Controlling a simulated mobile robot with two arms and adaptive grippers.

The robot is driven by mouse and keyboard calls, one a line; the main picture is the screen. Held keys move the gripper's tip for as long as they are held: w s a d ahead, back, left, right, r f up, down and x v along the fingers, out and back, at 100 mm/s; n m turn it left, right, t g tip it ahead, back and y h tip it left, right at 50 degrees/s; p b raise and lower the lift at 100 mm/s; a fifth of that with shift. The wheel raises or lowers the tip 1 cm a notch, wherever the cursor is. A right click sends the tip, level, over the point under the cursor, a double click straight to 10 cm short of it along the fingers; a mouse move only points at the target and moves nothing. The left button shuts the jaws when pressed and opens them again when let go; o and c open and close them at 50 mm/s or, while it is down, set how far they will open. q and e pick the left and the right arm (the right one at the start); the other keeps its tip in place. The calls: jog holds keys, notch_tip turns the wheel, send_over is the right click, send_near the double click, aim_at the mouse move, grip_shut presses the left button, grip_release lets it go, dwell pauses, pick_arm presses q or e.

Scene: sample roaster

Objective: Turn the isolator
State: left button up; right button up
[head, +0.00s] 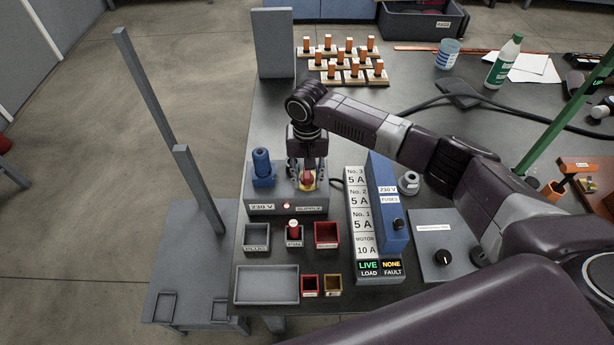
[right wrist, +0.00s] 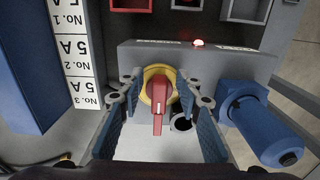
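In the right wrist view the red handle (right wrist: 158,103) points down in the picture. My right gripper (head: 306,170) is at the isolator, with one finger on each side of the handle. In the right wrist view the right gripper (right wrist: 160,98) is open, with gaps visible between its fingers and the handle. A red lamp (head: 286,206) is lit on the box. My left gripper is not in view.
A blue plug (head: 262,168) stands beside the isolator. The fuse panel (head: 361,215) with a blue cover (head: 386,204) stands to the right; its display reads LIVE LOAD and NONE FAULT. Small bins and a grey tray (head: 267,299) lie in front.

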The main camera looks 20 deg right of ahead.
jog(key=c, duration=0.4)
grip_shut()
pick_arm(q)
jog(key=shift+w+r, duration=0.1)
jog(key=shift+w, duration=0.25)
